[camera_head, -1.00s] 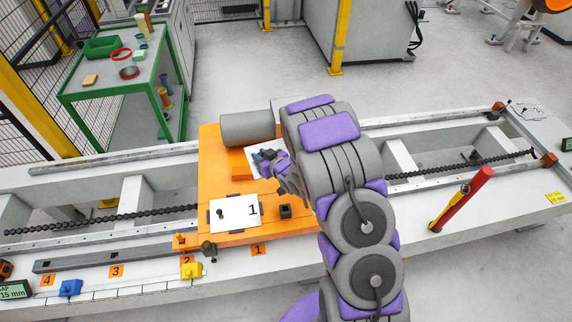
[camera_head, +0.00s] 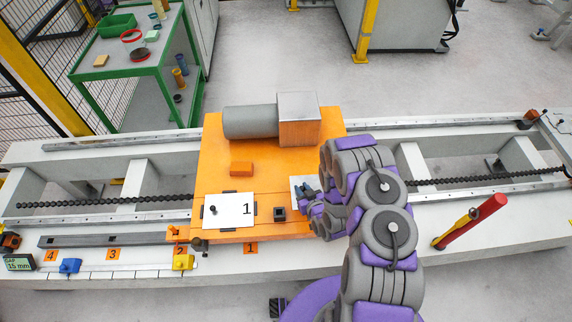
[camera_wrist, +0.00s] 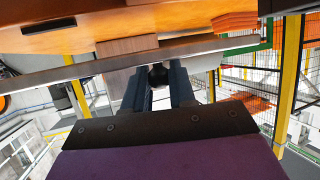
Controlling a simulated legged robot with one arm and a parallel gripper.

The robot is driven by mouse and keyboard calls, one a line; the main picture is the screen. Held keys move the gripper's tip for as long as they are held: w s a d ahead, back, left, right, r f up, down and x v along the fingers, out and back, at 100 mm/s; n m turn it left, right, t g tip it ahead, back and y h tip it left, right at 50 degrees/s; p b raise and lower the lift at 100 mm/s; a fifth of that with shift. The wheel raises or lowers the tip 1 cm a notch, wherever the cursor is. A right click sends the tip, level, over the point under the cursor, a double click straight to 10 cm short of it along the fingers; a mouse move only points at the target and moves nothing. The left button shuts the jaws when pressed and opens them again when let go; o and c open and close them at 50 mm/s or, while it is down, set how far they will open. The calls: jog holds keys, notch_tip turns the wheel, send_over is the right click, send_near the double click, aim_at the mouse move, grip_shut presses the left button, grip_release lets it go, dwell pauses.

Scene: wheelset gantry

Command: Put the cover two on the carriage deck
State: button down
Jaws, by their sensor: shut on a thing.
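My gripper (camera_head: 312,197) is shut on the dark knob (camera_wrist: 157,75) of cover two, a thin white plate (camera_head: 297,183) mostly hidden behind my gripper and arm. The plate is over the right front part of the orange carriage deck (camera_head: 222,150). In the wrist view it shows nearly edge-on (camera_wrist: 70,82), with the fingers around its knob. I cannot tell whether the plate touches the deck. Another white cover marked 1 (camera_head: 235,214), with a dark knob, lies at the deck's left front.
On the deck are a grey cylinder (camera_head: 250,122), a metal-topped block (camera_head: 298,120), a small orange block (camera_head: 241,169) and a dark square socket (camera_head: 279,214) between the covers. A green table (camera_head: 130,56) is behind left.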

aim_at(301, 177)
jog(key=shift+w+d+f, duration=0.15)
jog(key=shift+w+d, duration=0.05)
jog(key=w, duration=0.2)
jog(key=w+b, duration=0.1)
jog(key=w, duration=0.4)
jog(key=shift+f, duration=0.35)
jog(key=w+d, duration=0.1)
jog(key=w, duration=0.1)
jog(key=w+d+b, duration=0.1)
jog(key=w, duration=0.1)
jog(key=w+d, duration=0.1)
jog(key=w, duration=0.2)
jog(key=shift+f, duration=0.3)
jog(key=shift+w+d, duration=0.1)
jog(key=shift+w, duration=0.2)
jog(key=shift+w+a+f+b, duration=0.1)
jog(key=shift+w+a+b, duration=0.2)
jog(key=f, duration=0.1)
jog(key=f+b, duration=0.1)
jog(key=f, duration=0.1)
jog(key=shift+a+f, duration=0.2)
jog(key=shift+f, duration=0.05)
jog(key=shift+d, duration=0.45)
jog(key=c, duration=1.4)
grip_release()
jog(key=o, duration=0.5)
jog(key=shift+a, duration=0.4)
jog(key=shift+c, duration=0.2)
